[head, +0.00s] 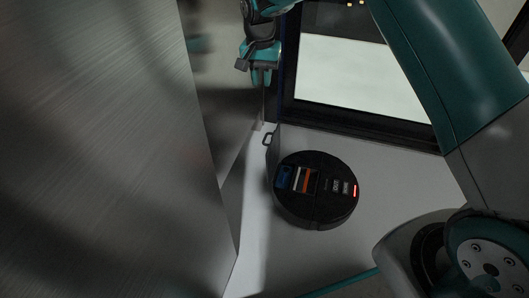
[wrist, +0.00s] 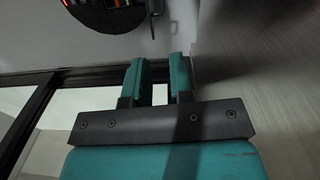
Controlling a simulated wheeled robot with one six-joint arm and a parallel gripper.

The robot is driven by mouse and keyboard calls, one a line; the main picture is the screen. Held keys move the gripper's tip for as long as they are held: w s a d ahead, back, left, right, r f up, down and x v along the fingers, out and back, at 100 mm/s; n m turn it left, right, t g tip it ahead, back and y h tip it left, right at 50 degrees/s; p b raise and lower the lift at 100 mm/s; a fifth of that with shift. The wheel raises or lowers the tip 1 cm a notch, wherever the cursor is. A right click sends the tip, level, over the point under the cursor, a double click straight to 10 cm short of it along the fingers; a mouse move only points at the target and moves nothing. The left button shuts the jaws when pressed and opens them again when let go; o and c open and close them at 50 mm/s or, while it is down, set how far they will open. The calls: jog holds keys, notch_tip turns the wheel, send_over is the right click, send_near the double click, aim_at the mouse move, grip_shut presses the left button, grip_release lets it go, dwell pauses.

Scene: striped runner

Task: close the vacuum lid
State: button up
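The round black vacuum (head: 322,212) lies on the pale floor, its inside showing a blue part, orange and white strips, and a small red light. Its lid (head: 275,150) appears raised at the left side, seen nearly edge-on, with a small grey handle (head: 267,139) sticking out. In the wrist view part of the vacuum (wrist: 100,22) shows at the top, with the grey handle or lid edge (wrist: 153,18) beside it. My gripper (head: 262,78) is above and behind the vacuum, apart from the lid. In the wrist view its two teal fingers (wrist: 158,62) are spread with nothing between them.
A large brushed-metal panel (head: 100,140) stands close at the left of the vacuum. A dark-framed window or glass door (head: 365,112) is behind it. Bare floor (head: 400,185) lies to the vacuum's right.

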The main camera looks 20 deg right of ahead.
jog(key=m+b, duration=0.1)
jog(key=b, duration=0.1)
send_near(265, 137)
notch_tip(265, 137, down, 8)
jog(key=b, duration=0.9)
jog(key=shift+s+f, duration=0.1)
jog(key=shift+f, duration=0.15)
grip_shut()
